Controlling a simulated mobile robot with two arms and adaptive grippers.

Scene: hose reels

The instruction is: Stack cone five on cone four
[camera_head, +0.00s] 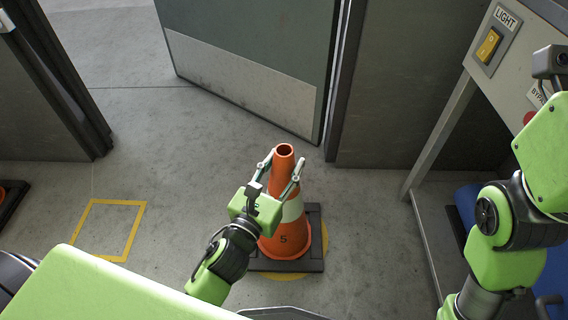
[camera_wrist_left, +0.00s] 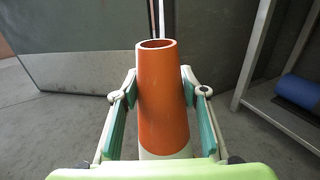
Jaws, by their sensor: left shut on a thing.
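Cone five (camera_head: 284,240), orange with a white band and the number 5, stands upright on a black square base over a yellow floor disc. My left gripper (camera_head: 279,170) is shut on its upper part, with one finger on each side. In the left wrist view, the orange cone top (camera_wrist_left: 163,95) rises between the two green-padded fingers (camera_wrist_left: 160,95). No cone marked 4 can be read; I cannot tell whether another cone is beneath cone five. My right arm shows at the right edge, but its fingers are not seen.
An empty yellow square outline (camera_head: 107,228) is on the floor at left. Part of a black base (camera_head: 12,205) with some orange shows at the left edge. A grey door (camera_head: 250,60) stands open behind. A panel with a LIGHT switch (camera_head: 489,46) is at right.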

